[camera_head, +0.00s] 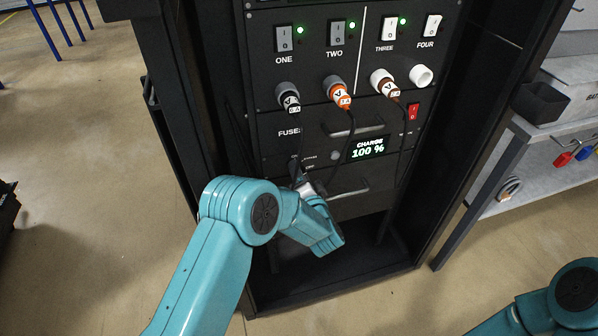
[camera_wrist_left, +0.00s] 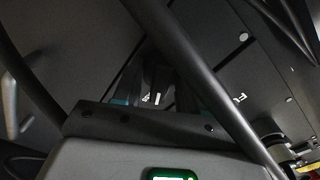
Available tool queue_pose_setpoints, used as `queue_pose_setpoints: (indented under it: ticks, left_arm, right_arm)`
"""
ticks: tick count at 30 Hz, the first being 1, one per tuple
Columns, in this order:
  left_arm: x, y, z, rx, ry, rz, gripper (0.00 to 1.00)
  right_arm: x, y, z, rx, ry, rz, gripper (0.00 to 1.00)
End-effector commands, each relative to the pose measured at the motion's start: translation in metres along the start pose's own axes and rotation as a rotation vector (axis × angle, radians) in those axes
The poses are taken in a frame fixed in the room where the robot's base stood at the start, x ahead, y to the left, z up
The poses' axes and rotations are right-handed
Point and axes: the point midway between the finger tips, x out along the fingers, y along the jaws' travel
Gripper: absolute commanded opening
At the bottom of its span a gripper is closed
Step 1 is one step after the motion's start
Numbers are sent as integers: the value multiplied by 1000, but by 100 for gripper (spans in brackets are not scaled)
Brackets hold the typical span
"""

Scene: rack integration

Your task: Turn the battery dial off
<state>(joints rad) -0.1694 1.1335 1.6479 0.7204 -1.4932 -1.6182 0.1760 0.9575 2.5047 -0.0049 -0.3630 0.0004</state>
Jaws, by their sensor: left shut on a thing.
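The battery panel in the black rack has a lit display (camera_head: 369,148) reading "CHARGE 100 %". My left gripper (camera_head: 296,172) is at the left part of this panel, left of and a little below the display. In the left wrist view, the left gripper (camera_wrist_left: 155,92) is shut on a dark piece with small white marks, the battery dial (camera_wrist_left: 154,98). In the head view the gripper largely hides the dial, and I cannot read its setting. My right arm shows at the lower right, with its gripper out of view.
Above are switches ONE (camera_head: 283,38) to FOUR (camera_head: 432,26), several plugs with hanging cables such as the orange plug (camera_head: 340,93), and a red switch (camera_head: 413,112). Drawer handles (camera_head: 349,189) stick out near my left gripper. A grey workbench (camera_head: 545,150) stands at the right.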

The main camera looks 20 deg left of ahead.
Motion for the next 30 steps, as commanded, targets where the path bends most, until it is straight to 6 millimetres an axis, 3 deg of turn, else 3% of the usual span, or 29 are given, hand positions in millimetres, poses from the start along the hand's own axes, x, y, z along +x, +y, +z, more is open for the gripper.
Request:
queue_pose_setpoints:
  ticks: [30]
  left_arm:
    - [0,0,2,887,-4,0,11]
  right_arm:
    - [-25,-9,0,0,0,0,0]
